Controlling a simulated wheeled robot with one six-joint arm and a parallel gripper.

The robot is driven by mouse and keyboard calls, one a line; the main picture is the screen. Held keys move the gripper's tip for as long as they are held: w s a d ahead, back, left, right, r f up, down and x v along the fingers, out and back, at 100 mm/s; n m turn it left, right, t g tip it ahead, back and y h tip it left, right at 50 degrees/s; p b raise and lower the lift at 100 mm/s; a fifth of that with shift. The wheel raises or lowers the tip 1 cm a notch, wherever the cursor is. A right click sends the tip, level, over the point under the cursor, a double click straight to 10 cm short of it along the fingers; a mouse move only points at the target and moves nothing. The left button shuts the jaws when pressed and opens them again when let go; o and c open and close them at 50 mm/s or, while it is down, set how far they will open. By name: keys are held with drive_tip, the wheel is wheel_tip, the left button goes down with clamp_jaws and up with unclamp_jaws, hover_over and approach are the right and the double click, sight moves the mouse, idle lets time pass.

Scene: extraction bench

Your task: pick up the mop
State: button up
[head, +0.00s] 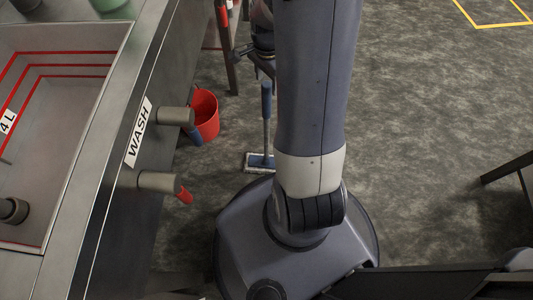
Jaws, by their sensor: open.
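The mop (266,105) stands upright on the floor to the right of the bench, with a blue upper handle, a thinner grey shaft and a flat white-and-blue head (259,162). My gripper (257,57) is at the top of the visible handle, partly hidden behind my own arm. It is open. The handle's upper end is hidden by the gripper, and I cannot tell whether the handle lies between the fingers or behind them.
A red bucket (207,112) stands left of the mop, beside the bench. The metal bench (110,165) has a WASH label (138,132) and two protruding grey knobs (160,183). A table leg (226,50) stands behind. Grey floor (430,100) is open to the right.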

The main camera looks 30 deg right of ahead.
wheel_tip(320, 180, down, 6)
drive_tip(key=shift+w+r+b, duration=0.1)
drive_tip(key=shift+r+b, duration=0.15)
drive_tip(key=shift+b, duration=0.9)
drive_tip(key=shift+r, duration=0.1)
clamp_jaws()
idle(0.4)
